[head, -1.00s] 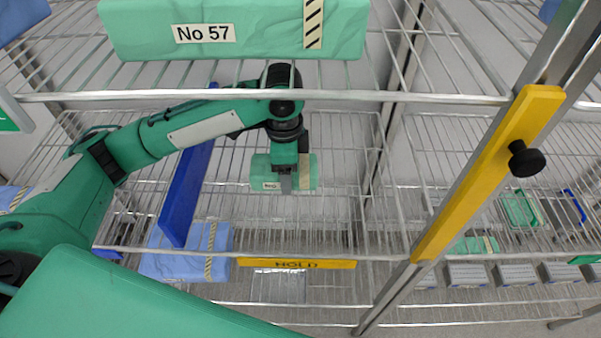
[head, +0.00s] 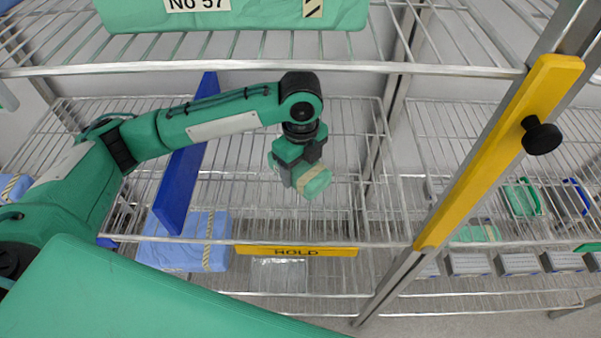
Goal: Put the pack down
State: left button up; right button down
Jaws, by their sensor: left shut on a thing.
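A small green pack (head: 314,182) with a pale tape band is held in my left gripper (head: 300,177), which is shut on it. The pack is tilted and turned so one end faces the camera. It is over the middle wire shelf (head: 270,215), behind the yellow HOLD label (head: 296,250) on the shelf's front edge. I cannot tell whether the pack touches the wires. My right gripper is not in view.
A blue divider (head: 184,180) stands to the left of the pack. A large green pack (head: 240,14) lies on the shelf above. A blue pack (head: 190,240) is below left. A yellow-covered post (head: 500,150) with a black knob stands right. The wires around the held pack look bare.

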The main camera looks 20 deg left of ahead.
aim_at(301, 164)
pick_arm(q)
notch_tip(301, 164, down, 3)
jog(key=shift+f, duration=0.4)
jog(key=shift+f+p, duration=0.1)
jog(key=shift+p, duration=0.2)
jog(key=o, duration=1.2)
jog(key=shift+c, duration=0.2)
notch_tip(301, 164, up, 12)
jog(key=shift+r+b, duration=0.15)
jog(key=shift+b, duration=0.85)
jog(key=shift+s, duration=0.1)
